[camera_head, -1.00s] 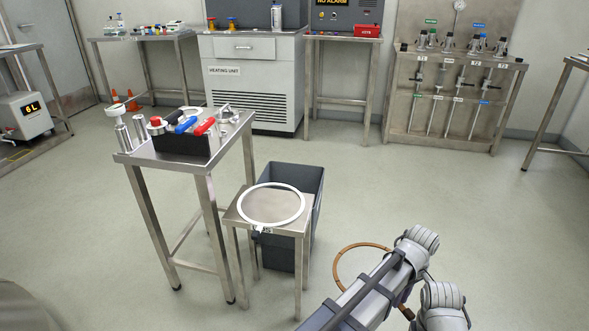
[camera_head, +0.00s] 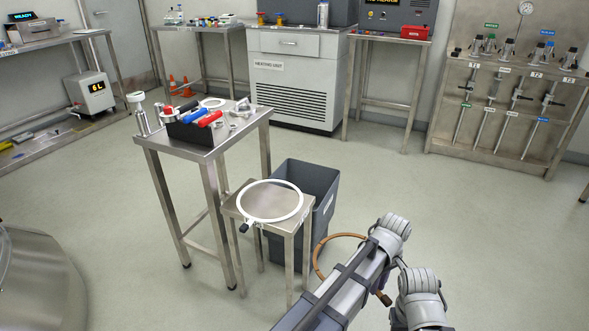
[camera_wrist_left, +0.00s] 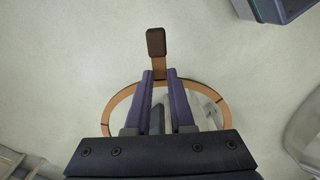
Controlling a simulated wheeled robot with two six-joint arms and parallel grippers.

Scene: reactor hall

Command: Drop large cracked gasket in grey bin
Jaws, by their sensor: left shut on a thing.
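The large gasket is an orange-brown ring (camera_head: 316,258) with a dark tab, partly hidden behind my left arm in the head view. My left gripper (camera_wrist_left: 160,76) is shut on the gasket near this tab. Its fingers are mostly hidden in the head view. The grey bin (camera_head: 322,185) stands on the floor behind and right of a small metal stool, left of the held gasket and apart from it. My right gripper is not in view.
The small stool (camera_head: 268,206) carries a white ring (camera_head: 299,212) with a dark tab. A taller metal table (camera_head: 203,165) with tools stands left of it. A rounded metal vessel (camera_head: 35,275) is at the lower left. Open floor lies right of the bin.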

